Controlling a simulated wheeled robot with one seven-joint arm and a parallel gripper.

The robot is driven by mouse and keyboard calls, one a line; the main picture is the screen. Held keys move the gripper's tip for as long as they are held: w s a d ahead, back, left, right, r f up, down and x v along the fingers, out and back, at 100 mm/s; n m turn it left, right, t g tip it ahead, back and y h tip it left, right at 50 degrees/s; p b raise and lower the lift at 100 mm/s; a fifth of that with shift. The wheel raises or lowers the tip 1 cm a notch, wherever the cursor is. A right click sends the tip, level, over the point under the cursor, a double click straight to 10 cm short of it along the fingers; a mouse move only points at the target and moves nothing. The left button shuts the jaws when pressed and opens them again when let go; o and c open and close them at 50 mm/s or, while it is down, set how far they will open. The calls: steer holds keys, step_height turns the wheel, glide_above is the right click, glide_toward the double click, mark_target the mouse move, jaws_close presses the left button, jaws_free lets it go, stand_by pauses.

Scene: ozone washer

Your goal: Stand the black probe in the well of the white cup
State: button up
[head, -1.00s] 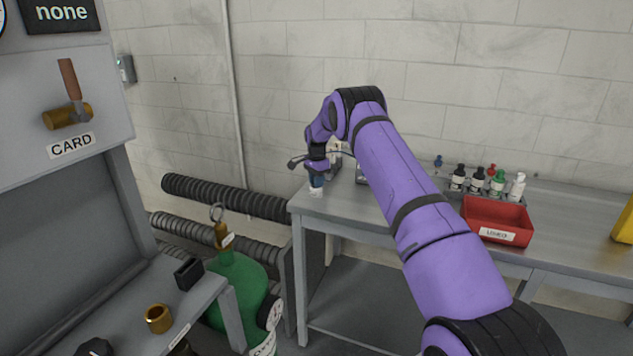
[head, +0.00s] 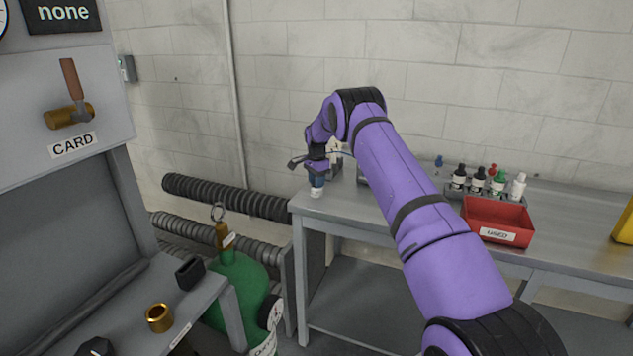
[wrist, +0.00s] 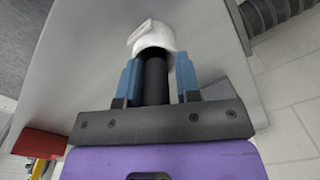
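The black probe (wrist: 155,80) is between the blue fingers of my gripper (wrist: 158,82) in the wrist view, and the fingers appear closed on its sides. The white cup (wrist: 154,38) lies straight beyond the fingertips, at the probe's far end. That end is hidden at the cup's rim, so I cannot tell how deep it sits in the well. In the head view my gripper (head: 317,181) points down over the left end of the grey table, with the white cup (head: 316,193) just below its fingers. The probe is hidden there.
The grey table (head: 345,207) has its left edge close to the cup. A red bin marked USED (head: 497,237) and several small bottles (head: 479,178) stand farther right. A green gas cylinder (head: 240,278) and ribbed hoses (head: 228,194) are left of the table.

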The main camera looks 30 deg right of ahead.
steer(key=r, duration=1.1)
steer(key=shift+s+r, duration=0.15)
steer(key=shift+s, duration=0.05)
steer(key=shift+r, duration=0.65)
steer(key=s+a+r+n+t, duration=0.1)
steer(key=s+a+r+n, duration=0.45)
steer(key=s+r, duration=0.8)
steer(key=s+a+r+n+t, duration=0.2)
steer(key=s+a+r+n, duration=0.1)
steer(key=s+a+r, duration=0.8)
steer(key=s+a+r+n, duration=0.1)
steer(key=s+r+n, duration=0.1)
steer(key=s, duration=0.6)
steer(key=s+a+r+n, duration=0.1)
steer(key=s+a+r, duration=0.15)
steer(key=s, duration=0.65)
steer(key=s+a+f+n+t, duration=0.1)
steer(key=s+f+n, duration=0.1)
steer(key=s, duration=0.6)
steer(key=s+a+f+n+t, duration=0.1)
steer(key=s+f+n, duration=0.2)
steer(key=s, duration=0.5)
steer(key=shift+s+f, duration=0.35)
steer(key=shift+f, duration=0.35)
steer(key=shift+a, duration=0.1)
